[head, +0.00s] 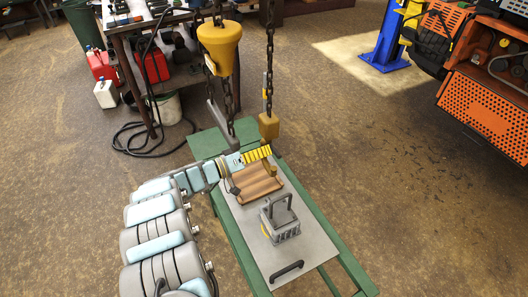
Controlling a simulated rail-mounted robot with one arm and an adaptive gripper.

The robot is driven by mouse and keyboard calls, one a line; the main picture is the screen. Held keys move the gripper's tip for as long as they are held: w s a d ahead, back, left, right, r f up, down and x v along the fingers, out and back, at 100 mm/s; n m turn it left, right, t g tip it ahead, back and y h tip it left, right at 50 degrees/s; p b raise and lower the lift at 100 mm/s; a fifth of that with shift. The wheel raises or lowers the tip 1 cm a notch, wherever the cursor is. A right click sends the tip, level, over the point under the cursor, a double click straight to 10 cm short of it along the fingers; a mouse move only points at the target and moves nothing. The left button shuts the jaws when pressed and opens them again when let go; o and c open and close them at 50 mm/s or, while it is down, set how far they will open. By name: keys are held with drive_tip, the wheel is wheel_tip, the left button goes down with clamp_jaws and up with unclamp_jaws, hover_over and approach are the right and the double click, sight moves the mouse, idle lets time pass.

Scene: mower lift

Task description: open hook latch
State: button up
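A yellow chain hoist (218,47) hangs above, its chains close to my gripper. The green table (241,248) holds a brown ribbed block (259,184) and a grey handled box (280,221). An orange mower (490,75) stands at right. Floor right of the table is clear.

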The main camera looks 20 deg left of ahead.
idle(0.3)
drive_tip(key=v, duration=1.2)
drive_tip(key=shift+d, duration=0.1)
